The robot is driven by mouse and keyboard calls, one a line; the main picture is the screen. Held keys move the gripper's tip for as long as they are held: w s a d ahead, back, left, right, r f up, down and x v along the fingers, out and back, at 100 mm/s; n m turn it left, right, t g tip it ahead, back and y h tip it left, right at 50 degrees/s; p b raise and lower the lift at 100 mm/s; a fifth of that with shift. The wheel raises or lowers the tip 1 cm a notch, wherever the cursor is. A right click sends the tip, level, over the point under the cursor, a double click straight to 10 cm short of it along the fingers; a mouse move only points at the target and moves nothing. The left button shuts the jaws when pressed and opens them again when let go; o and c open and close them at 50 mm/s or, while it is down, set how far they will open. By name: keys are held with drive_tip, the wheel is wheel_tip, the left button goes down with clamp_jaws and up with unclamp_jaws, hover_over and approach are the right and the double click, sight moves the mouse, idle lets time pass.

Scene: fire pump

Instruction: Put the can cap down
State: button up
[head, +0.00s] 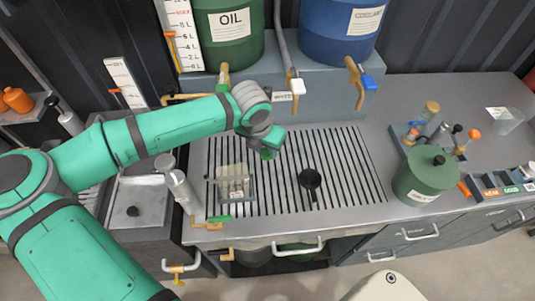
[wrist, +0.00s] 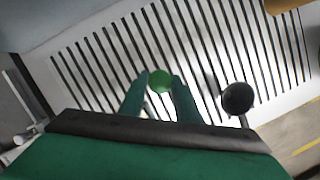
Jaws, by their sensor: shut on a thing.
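My gripper (head: 266,148) is over the slatted drain grate (head: 345,185), in front of the blue-grey drum stand. In the wrist view, its two fingers (wrist: 160,85) are shut on a small round green cap, the can cap (wrist: 160,79), held at the fingertips. In the head view, the green cap (head: 267,154) shows only in part below the gripper. I cannot tell how high it is above the slats.
A black funnel-like piece (head: 309,179) is on the grate, right of my gripper. A green lidded pot (head: 425,176) stands on the right counter. Taps (head: 358,85) overhang the back. The right part of the grate is clear.

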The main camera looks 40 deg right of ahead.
sight(268, 162)
drive_tip(key=shift+w+d+f, duration=0.3)
drive_tip(key=shift+d+f, duration=0.1)
drive_tip(key=shift+f, duration=0.2)
drive_tip(key=shift+w+d+f, duration=0.3)
drive_tip(key=shift+d+f, duration=0.05)
drive_tip(key=shift+f, duration=0.2)
drive_tip(key=shift+a+x, duration=0.15)
drive_tip(key=shift+x, duration=0.7)
drive_tip(key=shift+a+x, duration=0.2)
drive_tip(key=shift+x, duration=0.6)
drive_tip(key=shift+s+f, duration=0.1)
drive_tip(key=shift+f, duration=0.05)
drive_tip(key=o, duration=1)
drive_tip(key=shift+c, duration=0.2)
drive_tip(key=v, duration=1.2)
drive_tip(key=shift+d, duration=0.1)
